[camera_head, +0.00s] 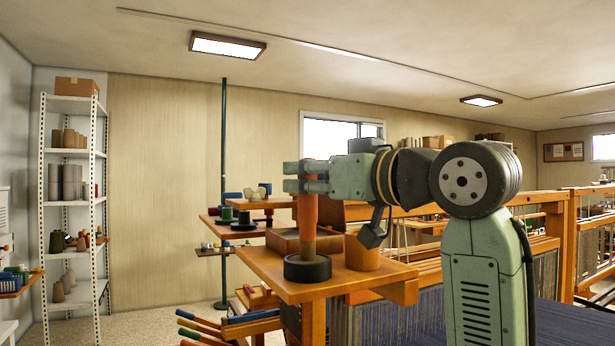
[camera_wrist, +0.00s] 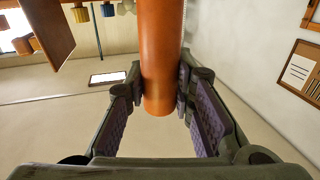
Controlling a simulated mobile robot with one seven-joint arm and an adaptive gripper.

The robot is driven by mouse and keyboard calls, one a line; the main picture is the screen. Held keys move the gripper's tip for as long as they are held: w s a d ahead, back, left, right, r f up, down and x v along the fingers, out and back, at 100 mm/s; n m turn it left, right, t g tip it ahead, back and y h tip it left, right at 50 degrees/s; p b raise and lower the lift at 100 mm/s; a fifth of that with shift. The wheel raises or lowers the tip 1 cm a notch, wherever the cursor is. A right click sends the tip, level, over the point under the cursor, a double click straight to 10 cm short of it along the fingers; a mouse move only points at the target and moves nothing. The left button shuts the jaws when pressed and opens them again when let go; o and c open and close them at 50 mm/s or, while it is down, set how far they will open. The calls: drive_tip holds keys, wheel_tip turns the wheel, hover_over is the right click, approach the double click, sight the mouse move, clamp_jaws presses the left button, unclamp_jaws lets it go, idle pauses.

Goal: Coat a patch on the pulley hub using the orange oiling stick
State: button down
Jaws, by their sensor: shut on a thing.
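The orange oiling stick (camera_head: 308,212) is upright in the head view, above the wooden table. My gripper (camera_head: 306,178) is shut on its upper part from the right. In the wrist view the stick (camera_wrist: 162,60) runs between the two fingers of my gripper (camera_wrist: 162,90), with its rounded end showing. In the head view the stick's lower end meets a dark round block (camera_head: 307,269) on the table; I cannot tell if it sits inside it or behind its rim. No thing is clearly recognisable as the pulley hub.
The wooden table (camera_head: 262,268) also carries a shallow wooden tray (camera_head: 283,241) and an orange-brown cylinder (camera_head: 361,255) close to the stick's right. Tiered shelves with spools (camera_head: 244,218) stand behind. Looms fill the right side. A white rack (camera_head: 73,204) stands far left.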

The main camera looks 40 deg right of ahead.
drive_tip(key=shift+r+p, duration=0.3)
drive_tip(key=shift+r, duration=3.1)
